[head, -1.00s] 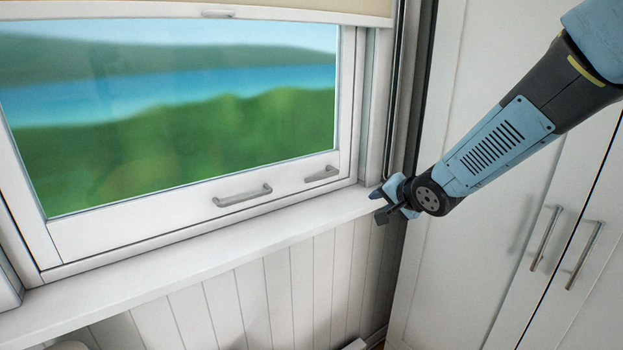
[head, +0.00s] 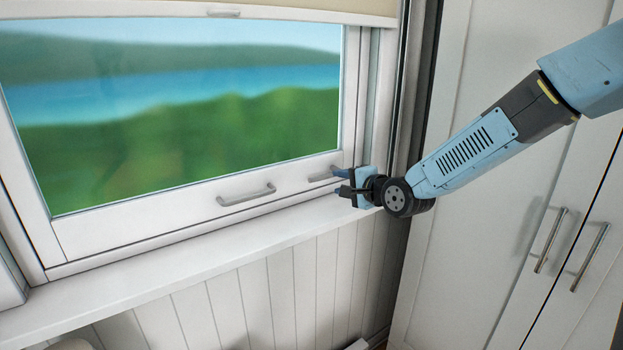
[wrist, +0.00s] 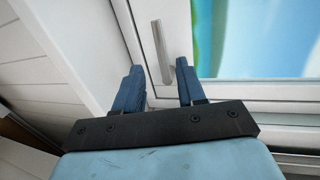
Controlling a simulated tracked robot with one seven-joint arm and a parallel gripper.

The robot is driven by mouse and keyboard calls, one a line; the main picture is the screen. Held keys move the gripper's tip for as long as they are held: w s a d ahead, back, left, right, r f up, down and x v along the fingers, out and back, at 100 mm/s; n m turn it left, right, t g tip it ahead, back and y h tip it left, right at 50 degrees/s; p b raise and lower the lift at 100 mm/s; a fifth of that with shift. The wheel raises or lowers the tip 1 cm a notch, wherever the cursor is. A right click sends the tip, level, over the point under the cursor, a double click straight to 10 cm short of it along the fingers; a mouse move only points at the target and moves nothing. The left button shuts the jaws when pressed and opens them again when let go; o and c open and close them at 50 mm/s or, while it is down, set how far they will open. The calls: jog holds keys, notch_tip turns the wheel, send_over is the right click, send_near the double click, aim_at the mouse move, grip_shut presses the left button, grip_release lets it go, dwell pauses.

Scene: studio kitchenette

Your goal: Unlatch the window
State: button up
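The window (head: 150,226) has a white lower rail with a small grey latch handle (head: 320,176) near its right end. The latch lies along the rail, and its right end is partly hidden by my gripper. My gripper (head: 341,181) is at the right end of the latch, above the sill, with its fingers pointing left toward the window. In the wrist view the latch (wrist: 161,50) lies ahead of and between the two blue fingertips (wrist: 158,65). The fingers are apart with nothing held. I cannot tell whether either fingertip touches the latch.
A longer grey pull handle (head: 246,195) is on the rail left of the latch. The white sill (head: 180,262) runs below and looks clear. A blind (head: 300,10) hangs at the top. White cabinet doors (head: 480,240) with vertical handles stand to the right.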

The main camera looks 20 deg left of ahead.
aim_at(322, 179)
jog(key=x, duration=1)
jog(key=shift+a+f, duration=0.1)
jog(key=shift+a, duration=0.1)
jog(key=shift+c, duration=0.4)
grip_shut()
